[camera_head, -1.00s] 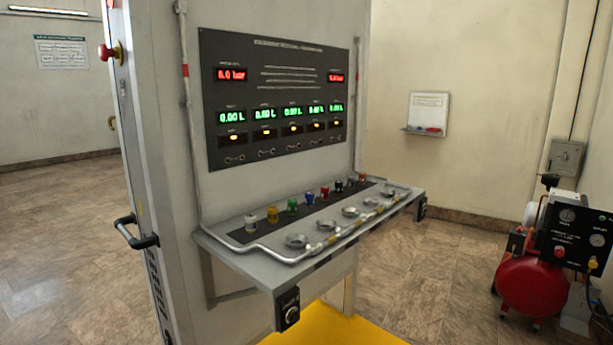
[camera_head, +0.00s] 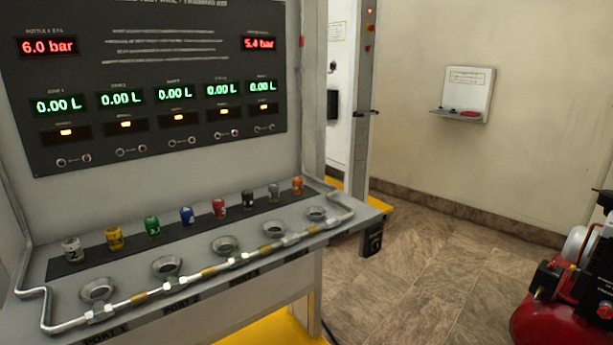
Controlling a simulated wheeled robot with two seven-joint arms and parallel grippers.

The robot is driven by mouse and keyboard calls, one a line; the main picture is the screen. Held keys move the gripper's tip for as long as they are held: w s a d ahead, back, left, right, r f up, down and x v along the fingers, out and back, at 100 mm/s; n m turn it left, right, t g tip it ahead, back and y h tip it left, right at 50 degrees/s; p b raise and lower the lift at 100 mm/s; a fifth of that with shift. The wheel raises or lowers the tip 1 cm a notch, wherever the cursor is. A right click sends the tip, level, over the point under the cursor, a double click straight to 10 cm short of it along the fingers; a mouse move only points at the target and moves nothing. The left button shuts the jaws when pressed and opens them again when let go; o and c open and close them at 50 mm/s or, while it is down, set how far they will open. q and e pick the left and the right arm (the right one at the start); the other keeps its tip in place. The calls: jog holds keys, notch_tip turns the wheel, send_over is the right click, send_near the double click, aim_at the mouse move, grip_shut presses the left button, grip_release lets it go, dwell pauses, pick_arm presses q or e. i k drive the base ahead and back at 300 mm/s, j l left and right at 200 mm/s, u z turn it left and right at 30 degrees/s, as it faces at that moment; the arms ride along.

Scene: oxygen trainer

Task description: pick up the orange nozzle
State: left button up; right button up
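The orange nozzle (camera_head: 297,185) stands upright at the far right end of a row of coloured nozzles on a dark strip at the back of the grey shelf (camera_head: 190,268). A grey nozzle (camera_head: 273,193) stands just left of it, with a dark one (camera_head: 248,200) beyond that. Red, blue, green, yellow and whitish nozzles continue the row to the left. Neither of my grippers shows in the head view.
Several metal port cups (camera_head: 225,246) and a pipe (camera_head: 236,261) run along the shelf in front of the nozzles. A display panel (camera_head: 150,85) rises behind. A red compressor (camera_head: 560,305) stands at the right. Tiled floor (camera_head: 440,270) between is clear.

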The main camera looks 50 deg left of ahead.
aim_at(297, 181)
jog(key=i+u, duration=0.4)
jog(key=i+l+u, duration=0.2)
jog(key=u, duration=0.15)
jog(key=i+l+u, duration=0.25)
jog(key=i+u, duration=0.15)
jog(key=i+l+u, duration=0.1)
jog(key=u, duration=0.3)
jog(key=i+l+u, duration=0.1)
jog(key=u, duration=0.3)
jog(key=i+l+u, duration=0.1)
jog(key=u, duration=0.35)
jog(key=l+u, duration=0.25)
jog(key=u, duration=0.15)
jog(key=i+l+u, duration=0.1)
jog(key=u, duration=0.3)
jog(key=l, duration=0.1)
